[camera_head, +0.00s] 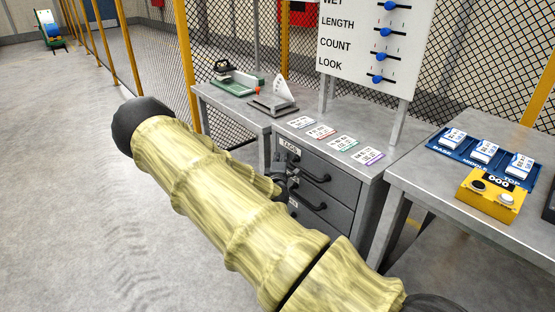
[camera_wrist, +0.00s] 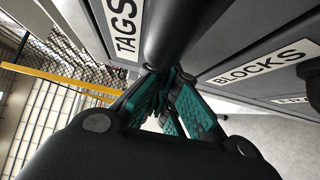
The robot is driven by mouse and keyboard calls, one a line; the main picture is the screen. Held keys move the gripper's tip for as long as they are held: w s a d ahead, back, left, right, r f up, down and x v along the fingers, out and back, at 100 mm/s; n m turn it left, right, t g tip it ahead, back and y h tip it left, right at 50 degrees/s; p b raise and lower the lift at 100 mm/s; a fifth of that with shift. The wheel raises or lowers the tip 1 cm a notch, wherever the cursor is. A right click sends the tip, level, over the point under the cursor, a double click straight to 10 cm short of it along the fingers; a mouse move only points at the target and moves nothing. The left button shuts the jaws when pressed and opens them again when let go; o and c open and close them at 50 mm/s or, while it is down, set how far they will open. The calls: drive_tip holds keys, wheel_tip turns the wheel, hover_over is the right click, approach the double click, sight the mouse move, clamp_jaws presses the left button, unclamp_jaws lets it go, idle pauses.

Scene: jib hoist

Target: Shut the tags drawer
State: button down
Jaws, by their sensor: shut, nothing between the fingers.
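The tags drawer (camera_head: 322,167) is the top drawer of a grey cabinet under the middle table, with a white TAGS label and a dark bar handle. In the wrist view its TAGS label (camera_wrist: 124,28) is close at the upper left. A dark rounded bar, seemingly its handle, stands right above my fingers. My gripper (camera_head: 284,179) is at the left part of the drawer front, partly hidden behind my arm. In the wrist view its teal fingers (camera_wrist: 166,98) are shut and empty. I cannot tell whether they touch the handle, or how far the drawer stands out.
A BLOCKS label (camera_wrist: 262,62) marks the drawer below. Several cards (camera_head: 344,143) lie on the tabletop above, under a slider board (camera_head: 375,45). A table at right holds a blue tray (camera_head: 463,153) and a yellow box (camera_head: 490,195).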

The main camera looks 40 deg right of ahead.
drive_tip(key=shift+s+d+r, duration=0.1)
drive_tip(key=shift+d+r, duration=0.15)
drive_tip(key=shift+r, duration=0.05)
drive_tip(key=s+a, duration=0.6)
drive_tip(key=a, duration=0.6)
drive_tip(key=shift+f+b, duration=0.3)
drive_tip(key=s+a+f+m+g+y+p, duration=0.6)
drive_tip(key=s+a+f, duration=0.7)
drive_tip(key=s+f, duration=0.45)
drive_tip(key=s+a+m+g+y+p, duration=0.1)
drive_tip(key=s+a+y, duration=0.3)
drive_tip(key=s+a, duration=0.4)
drive_tip(key=s+a+m+g+y+p, duration=0.1)
drive_tip(key=s+a+g+y+p, duration=0.3)
drive_tip(key=s+a, duration=0.4)
drive_tip(key=a, duration=0.5)
drive_tip(key=shift+s+f+g, duration=0.3)
drive_tip(key=shift+s+f, duration=0.1)
